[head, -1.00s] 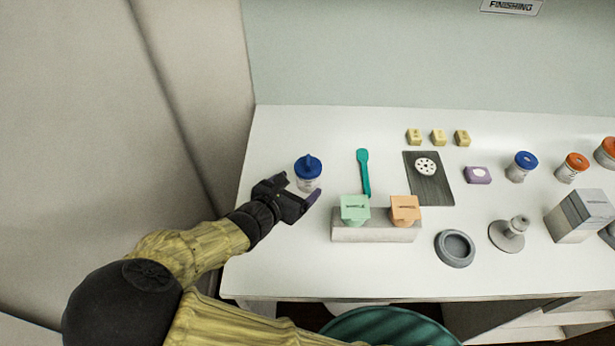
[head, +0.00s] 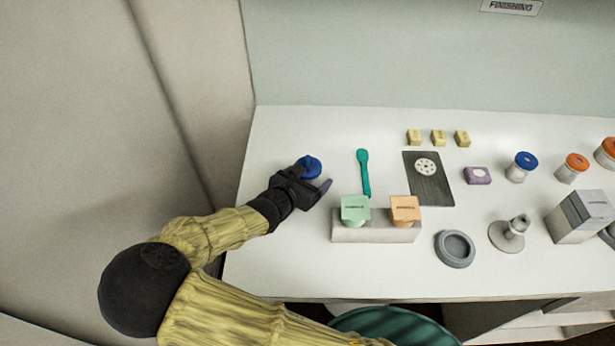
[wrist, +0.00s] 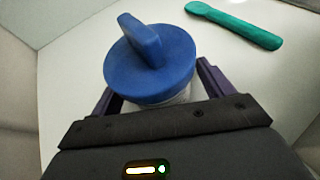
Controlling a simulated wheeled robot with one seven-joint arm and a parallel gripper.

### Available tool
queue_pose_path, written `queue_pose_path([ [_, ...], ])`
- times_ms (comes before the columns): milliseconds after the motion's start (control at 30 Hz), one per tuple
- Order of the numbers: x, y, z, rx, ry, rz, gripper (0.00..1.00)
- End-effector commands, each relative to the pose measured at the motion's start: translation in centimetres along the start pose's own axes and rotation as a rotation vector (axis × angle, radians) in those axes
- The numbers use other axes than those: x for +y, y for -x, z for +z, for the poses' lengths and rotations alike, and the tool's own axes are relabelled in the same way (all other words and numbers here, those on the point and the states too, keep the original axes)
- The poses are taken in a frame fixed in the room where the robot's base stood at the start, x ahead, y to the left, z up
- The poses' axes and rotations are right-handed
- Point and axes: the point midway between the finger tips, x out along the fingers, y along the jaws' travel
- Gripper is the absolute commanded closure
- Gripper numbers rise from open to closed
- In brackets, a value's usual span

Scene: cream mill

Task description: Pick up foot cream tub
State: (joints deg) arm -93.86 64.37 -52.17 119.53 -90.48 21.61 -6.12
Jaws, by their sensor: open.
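A clear tub with a blue lid and a raised blue grip (head: 309,166) stands at the left of the white table. Its label cannot be read, so I cannot tell if it is the foot cream tub. My gripper (head: 307,182) is low beside the tub and hides most of its body in the head view. In the wrist view the blue lid (wrist: 150,65) is large and close, with one finger of my gripper (wrist: 160,90) on each side of the tub. The fingers are open; I cannot tell whether either touches it.
A teal spatula (head: 364,172) lies to the right. A grey block (head: 375,235) holding a green tub (head: 355,210) and an orange tub (head: 405,209) is nearer the front. Another blue-lidded jar (head: 522,166) stands farther right.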

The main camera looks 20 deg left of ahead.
Motion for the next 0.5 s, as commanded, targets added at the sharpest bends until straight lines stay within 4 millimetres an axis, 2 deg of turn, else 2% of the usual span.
queue_pose_path([
  [500, 0.0, -0.04, 0.01, 0.0, -0.001, 0.0, 0.2],
])
